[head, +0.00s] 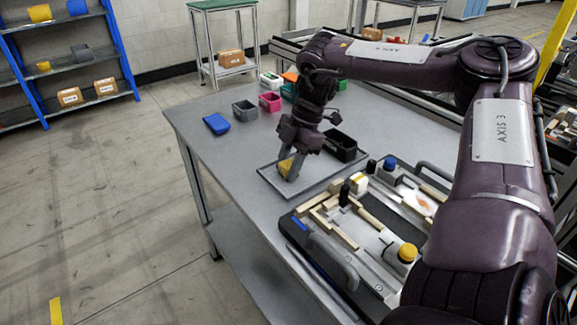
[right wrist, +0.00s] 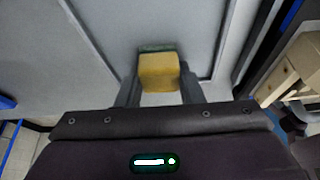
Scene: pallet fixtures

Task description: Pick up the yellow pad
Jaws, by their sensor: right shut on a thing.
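The yellow pad (head: 286,166) is between the fingers of my right gripper (head: 289,172), over the shallow grey tray (head: 268,180) on the table. In the right wrist view the yellow pad (right wrist: 160,70) sits between the two fingertips, with a dark green edge along its far side. My right gripper (right wrist: 160,92) is shut on it. I cannot tell whether the pad still touches the tray. My left gripper is not in view.
A black bin (head: 340,146) stands right behind the tray. A fixture pallet (head: 322,252) with wooden blocks and knobs lies in front. A blue pad (head: 217,124) lies left on the table, near grey (head: 244,110) and pink (head: 270,102) bins.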

